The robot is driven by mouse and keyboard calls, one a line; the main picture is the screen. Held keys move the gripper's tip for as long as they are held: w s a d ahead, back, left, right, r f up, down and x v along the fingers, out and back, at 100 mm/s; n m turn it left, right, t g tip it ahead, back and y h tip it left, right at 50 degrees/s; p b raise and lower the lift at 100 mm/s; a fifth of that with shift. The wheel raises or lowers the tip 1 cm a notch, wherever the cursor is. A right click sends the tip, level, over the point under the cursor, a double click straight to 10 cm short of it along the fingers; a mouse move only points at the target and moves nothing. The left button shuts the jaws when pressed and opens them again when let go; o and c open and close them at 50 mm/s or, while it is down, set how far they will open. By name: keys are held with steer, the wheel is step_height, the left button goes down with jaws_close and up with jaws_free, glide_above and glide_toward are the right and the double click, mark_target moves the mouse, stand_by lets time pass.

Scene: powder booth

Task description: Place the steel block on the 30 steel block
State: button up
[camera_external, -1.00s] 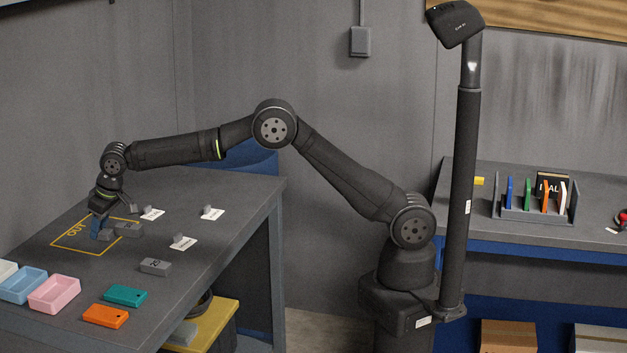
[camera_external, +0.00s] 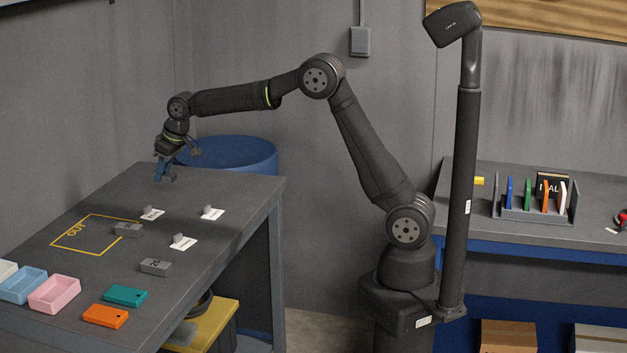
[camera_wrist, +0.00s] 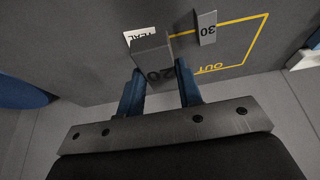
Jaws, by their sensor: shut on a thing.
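My gripper (camera_external: 163,172) is raised over the back part of the left table. In the wrist view its blue fingers (camera_wrist: 160,90) are shut on a grey steel block (camera_wrist: 152,48) that appears marked 20. In the external view the held block (camera_external: 172,177) is small and partly hidden by the fingers. The grey steel block marked 30 (camera_wrist: 206,28) lies at the edge of the yellow OUT outline. In the external view this block (camera_external: 128,230) is at the outline's right corner, apart from my gripper.
The yellow OUT outline (camera_external: 68,233) is bare inside. Another grey block (camera_external: 155,267) lies nearer the front. Several white cards with small grey pieces, one here (camera_external: 184,243), lie to the right. A pink tray (camera_external: 54,293), blue tray (camera_external: 22,285), teal case (camera_external: 125,296) and orange case (camera_external: 106,315) are in front.

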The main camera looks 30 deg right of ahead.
steer(key=shift+w+d, duration=0.1)
steer(key=shift+d, duration=0.2)
glide_above(135, 226)
steer(key=s+d, duration=0.1)
step_height(135, 226, down, 7)
steer(key=shift+s+r, duration=0.1)
steer(key=shift+f, duration=2.05)
steer(key=o, duration=1.1)
steer(key=shift+f, duration=0.15)
steer(key=v, duration=1.2)
